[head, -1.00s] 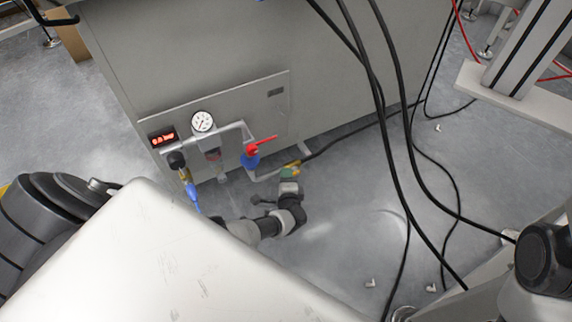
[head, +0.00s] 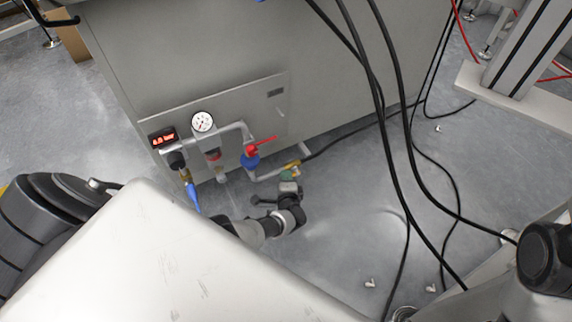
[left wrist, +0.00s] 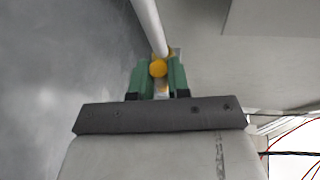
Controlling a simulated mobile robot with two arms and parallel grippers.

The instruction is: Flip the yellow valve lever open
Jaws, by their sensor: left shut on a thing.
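The yellow valve lever (head: 291,165) sits at the lower right end of the grey pipework, low on the machine's front. My left gripper (head: 288,175) is beside it, with green fingers. In the left wrist view the left gripper (left wrist: 158,82) is shut on the yellow lever (left wrist: 158,68), which shows between the two green fingers below the pale pipe. The lever's full length and angle are hidden by the gripper. My right gripper is out of view.
A red handle (head: 262,141) over a blue valve body (head: 250,161), a round gauge (head: 202,122) and a red-lit display (head: 163,138) are close by on the panel. Black cables (head: 389,105) hang to the right. Open floor lies right of the gripper.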

